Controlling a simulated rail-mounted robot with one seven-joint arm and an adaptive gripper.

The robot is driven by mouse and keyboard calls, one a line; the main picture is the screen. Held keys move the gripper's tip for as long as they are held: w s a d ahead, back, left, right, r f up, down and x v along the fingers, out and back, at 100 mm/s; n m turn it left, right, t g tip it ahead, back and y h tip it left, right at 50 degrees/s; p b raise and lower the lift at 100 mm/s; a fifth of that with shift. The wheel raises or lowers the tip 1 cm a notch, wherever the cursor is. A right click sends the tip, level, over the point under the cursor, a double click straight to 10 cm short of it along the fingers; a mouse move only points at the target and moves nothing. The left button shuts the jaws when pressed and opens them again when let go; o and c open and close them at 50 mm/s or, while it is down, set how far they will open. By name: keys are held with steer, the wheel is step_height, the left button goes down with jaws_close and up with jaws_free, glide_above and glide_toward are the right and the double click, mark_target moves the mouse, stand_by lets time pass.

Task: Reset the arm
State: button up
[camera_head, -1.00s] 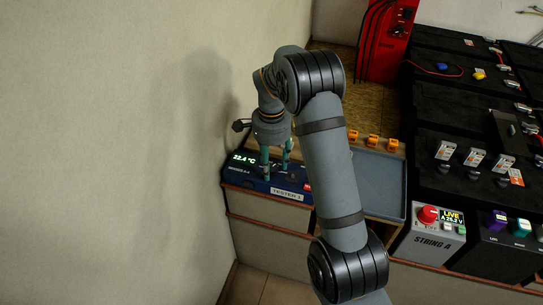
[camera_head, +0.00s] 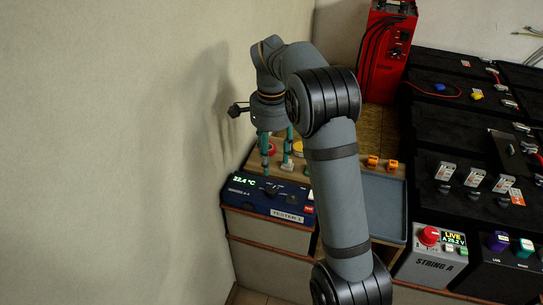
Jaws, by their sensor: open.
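My gripper (camera_head: 277,152) hangs from my arm at the upper middle of the head view, its teal fingers pointing down and apart. It is open, and I see nothing between the fingers. The fingertips appear over the wooden board behind the blue tester (camera_head: 270,198), which is labelled TESTER 1 and reads 22.4 °C. I cannot tell the height of the fingertips above the board.
A red button (camera_head: 270,149) and a yellow button (camera_head: 298,149) sit on the board near my gripper. A grey tray (camera_head: 385,205) lies right of my arm. Black batteries (camera_head: 450,130), a STRING A box (camera_head: 430,257) and a red unit (camera_head: 385,50) stand further right. A wall is left.

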mark_target(271, 189)
step_height(271, 189, down, 12)
steer(key=shift+f, duration=0.1)
stand_by(0.6)
stand_by(0.4)
